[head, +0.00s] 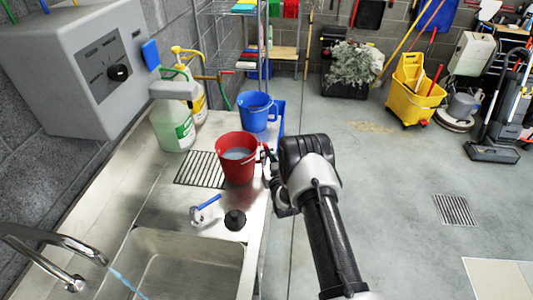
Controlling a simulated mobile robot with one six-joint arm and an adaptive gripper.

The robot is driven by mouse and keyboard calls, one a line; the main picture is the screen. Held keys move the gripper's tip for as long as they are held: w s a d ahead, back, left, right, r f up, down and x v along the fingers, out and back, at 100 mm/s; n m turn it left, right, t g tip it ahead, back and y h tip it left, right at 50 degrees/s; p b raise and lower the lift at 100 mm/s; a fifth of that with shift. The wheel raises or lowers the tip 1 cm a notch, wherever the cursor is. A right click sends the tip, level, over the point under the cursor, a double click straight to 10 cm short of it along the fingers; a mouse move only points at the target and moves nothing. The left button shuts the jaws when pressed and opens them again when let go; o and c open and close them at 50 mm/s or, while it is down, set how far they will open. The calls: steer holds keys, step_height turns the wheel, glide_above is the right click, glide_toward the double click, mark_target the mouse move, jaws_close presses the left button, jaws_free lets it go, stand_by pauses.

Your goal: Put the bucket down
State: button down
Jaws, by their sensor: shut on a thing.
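A red bucket (237,165) with greyish liquid inside is upright over the right end of the dark drain grate (197,170) on the steel counter. My gripper (266,156) reaches in from the right and is shut on the red bucket at its right side. The fingertips are small and partly hidden by the wrist. I cannot tell whether the bucket's base touches the counter.
A blue bucket (258,112) stands just behind. A blue-handled tool (206,208) and black stopper (235,219) lie in front, near the sink (180,265). Bottles (174,128) stand at the left.

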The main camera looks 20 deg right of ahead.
steer(key=shift+w+r, duration=0.1)
steer(key=shift+r, duration=0.1)
steer(key=shift+f+b, duration=0.3)
steer(key=shift+b, duration=0.1)
steer(key=shift+f, duration=0.2)
steer(key=c, duration=2)
jaws_free()
steer(key=shift+f, duration=0.2)
steer(key=o, duration=0.4)
steer(key=shift+r, duration=0.1)
